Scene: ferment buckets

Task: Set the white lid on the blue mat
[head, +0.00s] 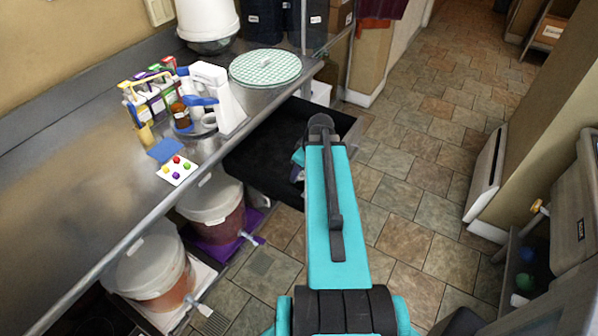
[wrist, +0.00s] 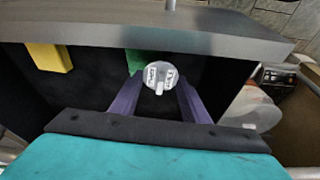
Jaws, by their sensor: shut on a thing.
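The white lid (wrist: 155,70), a small round pale disc with two printed labels, sits between the purple fingers of my gripper (wrist: 159,80) in the wrist view. My gripper is shut on it, inside or just over the open black drawer. In the head view my arm hides the lid and most of the gripper. The blue mat (head: 166,150) is a small flat square on the steel counter in the head view, to the left of the drawer. It looks bare.
The open drawer (head: 262,158) juts out below the counter. A yellow block (wrist: 50,57) and a green block (wrist: 140,62) show in it. Near the mat are a card with coloured dots (head: 176,171), a bottle caddy (head: 150,98) and a white mixer (head: 213,95). Lidded buckets (head: 212,205) stand below.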

